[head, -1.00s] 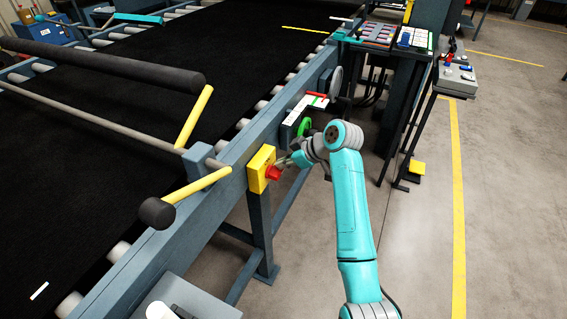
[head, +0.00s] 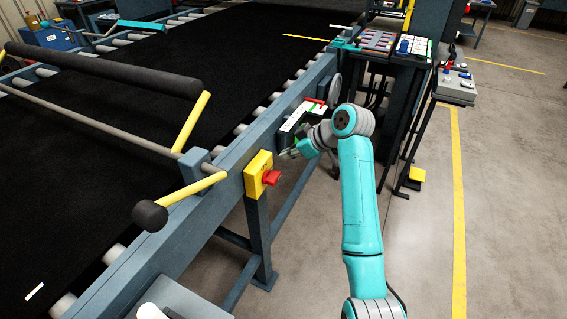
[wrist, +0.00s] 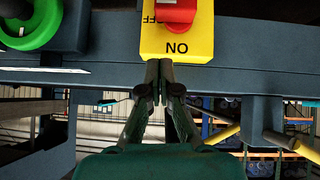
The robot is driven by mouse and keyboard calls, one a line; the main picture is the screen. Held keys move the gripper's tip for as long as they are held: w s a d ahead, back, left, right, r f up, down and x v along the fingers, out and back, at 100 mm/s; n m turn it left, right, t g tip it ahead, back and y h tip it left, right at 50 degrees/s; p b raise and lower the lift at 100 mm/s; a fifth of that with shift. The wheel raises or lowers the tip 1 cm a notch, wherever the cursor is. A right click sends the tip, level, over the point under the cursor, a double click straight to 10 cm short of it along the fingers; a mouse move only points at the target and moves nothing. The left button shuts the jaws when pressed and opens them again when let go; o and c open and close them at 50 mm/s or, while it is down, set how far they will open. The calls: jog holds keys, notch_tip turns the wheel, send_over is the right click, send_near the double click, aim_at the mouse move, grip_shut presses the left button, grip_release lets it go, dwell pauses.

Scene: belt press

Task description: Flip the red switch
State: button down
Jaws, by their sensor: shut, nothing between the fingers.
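The red switch (head: 270,177) is a red knob on a yellow box (head: 257,170) fixed to the side of the blue-grey conveyor frame. In the wrist view the red knob (wrist: 176,14) is at the top edge, partly cut off, on the yellow plate (wrist: 178,45) with "ON" and part of "OFF" lettering, seen upside down. My gripper (head: 284,155) is shut and empty, just right of and slightly above the box in the head view. In the wrist view my gripper (wrist: 158,66) has its fingertips together near the plate's lower edge. I cannot tell whether they touch it.
A green ring-shaped handwheel (wrist: 28,22) is left of the plate in the wrist view. The conveyor frame (head: 190,215) runs beside the arm.

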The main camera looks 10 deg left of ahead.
jog(key=v, duration=0.6)
jog(key=shift+d+r, duration=0.2)
jog(key=shift+d, duration=0.05)
jog(key=shift+w, duration=0.15)
